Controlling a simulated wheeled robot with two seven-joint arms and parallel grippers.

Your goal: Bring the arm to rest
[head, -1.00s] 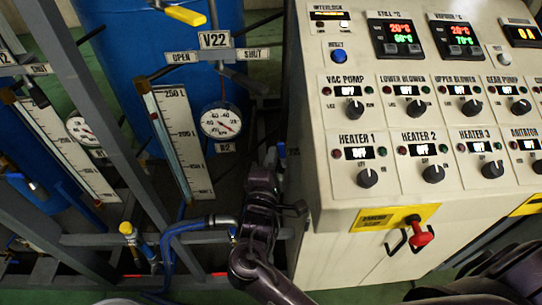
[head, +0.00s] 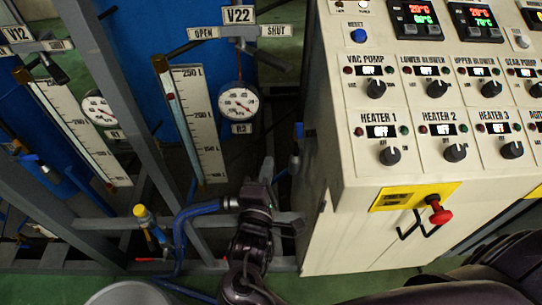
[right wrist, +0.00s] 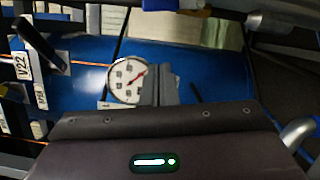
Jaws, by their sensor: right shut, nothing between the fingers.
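My right arm comes up from the bottom middle of the head view, with its dark right gripper (head: 266,170) in front of the pipe frame, left of the control cabinet. The gripper is small and dark there. In the right wrist view its grey fingers (right wrist: 165,86) are together with nothing between them. They overlap the lower right of a round dial gauge (right wrist: 127,80) in the picture; I cannot tell how far behind them it is. My left gripper is not in view.
The cream control cabinet (head: 345,205) with a red handle (head: 439,213) stands right of the arm. Left are grey frame posts (head: 116,105), a blue hose (head: 190,213), a yellow-topped valve (head: 141,212) and the V22 valve sign (head: 239,15). Blue tanks (head: 140,70) stand behind.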

